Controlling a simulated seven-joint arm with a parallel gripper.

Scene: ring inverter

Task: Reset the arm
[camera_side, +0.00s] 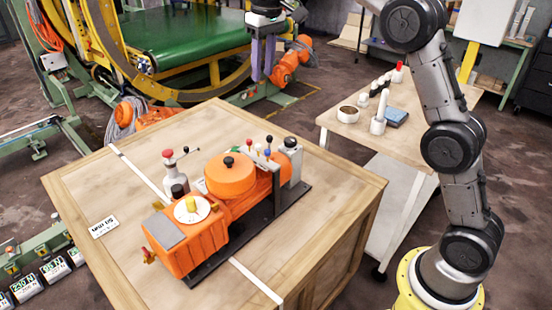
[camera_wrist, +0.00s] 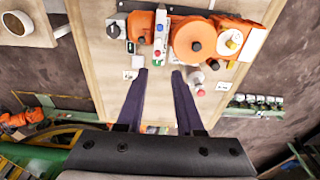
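My gripper (camera_side: 262,72) hangs in the air at the top of the side view, beyond the far edge of the wooden crate table, fingers pointing down. In the wrist view my gripper (camera_wrist: 160,76) shows two dark purple fingers apart with nothing held between them. The orange machine (camera_side: 230,175) stands on the wooden crate (camera_side: 330,190), clear of my fingers. It also shows at the top of the wrist view (camera_wrist: 195,40). A grey bottle-like part with a red knob (camera_side: 175,175) stands beside the machine.
A side table (camera_side: 440,100) at the right carries a white cup (camera_side: 348,114), a blue box (camera_side: 396,117) and small items. A yellow-framed machine with a green belt (camera_side: 185,40) stands behind. Small labelled weights (camera_side: 55,268) sit at lower left.

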